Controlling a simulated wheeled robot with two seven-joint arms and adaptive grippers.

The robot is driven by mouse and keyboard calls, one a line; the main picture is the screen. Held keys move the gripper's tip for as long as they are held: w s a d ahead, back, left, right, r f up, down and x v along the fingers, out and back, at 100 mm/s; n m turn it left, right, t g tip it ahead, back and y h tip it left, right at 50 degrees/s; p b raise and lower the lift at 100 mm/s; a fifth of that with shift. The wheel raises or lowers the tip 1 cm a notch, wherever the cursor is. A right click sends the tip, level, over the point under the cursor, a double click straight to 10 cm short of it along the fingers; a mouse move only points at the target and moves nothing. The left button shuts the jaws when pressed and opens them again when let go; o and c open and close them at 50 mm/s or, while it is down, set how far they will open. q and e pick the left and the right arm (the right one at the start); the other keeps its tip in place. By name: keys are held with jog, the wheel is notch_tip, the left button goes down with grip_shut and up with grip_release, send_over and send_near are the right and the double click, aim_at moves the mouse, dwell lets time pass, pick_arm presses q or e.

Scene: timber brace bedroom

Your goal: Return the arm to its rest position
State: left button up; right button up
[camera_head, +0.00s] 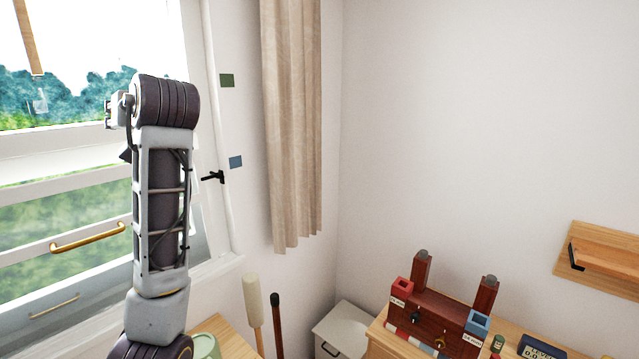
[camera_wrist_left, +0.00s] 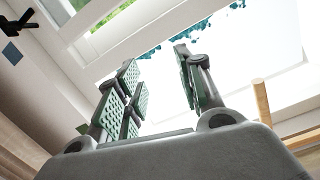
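My left arm rises in front of the window at the left of the head view, and its dark wrist joint (camera_head: 166,103) is uppermost. The fingers of the left gripper are hidden there behind the wrist. In the left wrist view the left gripper (camera_wrist_left: 162,85) has its green-padded fingers spread wide apart, with nothing between them. They point up toward the bright window. My right gripper is in neither view.
The window has a brass handle (camera_head: 87,237) and a black latch (camera_head: 213,177). A beige curtain (camera_head: 292,120) hangs to the right. A wooden rack (camera_head: 437,321) stands at the lower right, near a wall shelf (camera_head: 603,262). A pale-headed mallet (camera_head: 252,300) stands below the curtain.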

pick_arm(q)
jog(key=d+f+m+g+h, duration=0.1)
jog(key=d+f+m+h, duration=0.2)
jog(key=f, duration=1.6)
jog(key=d+f+m+h, duration=0.3)
jog(key=f+h, duration=0.1)
jog(key=f, duration=1.5)
jog(key=s+d+f+m+g+h, duration=0.25)
jog(key=s+d+f, duration=0.25)
jog(key=s+f, duration=0.85)
jog(key=s+d+f+m+g+h, duration=0.1)
jog(key=s+d+f+g+h, duration=0.3)
jog(key=s+f, duration=0.9)
jog(key=s+f+b, duration=0.1)
jog(key=s+f, duration=0.1)
jog(key=f, duration=1.5)
jog(key=s+f+b, duration=0.1)
jog(key=s+f, duration=0.1)
jog(key=f, duration=1.5)
jog(key=s+a+f+g+b, duration=0.1)
jog(key=s+f, duration=0.9)
jog(key=s, duration=0.1)
jog(key=s+a+f+g+b, duration=0.1)
jog(key=s+a+f, duration=0.1)
jog(key=s+f, duration=0.9)
jog(key=shift+a+f+y, duration=0.15)
jog(key=shift+a+y, duration=0.15)
jog(key=shift+y, duration=0.15)
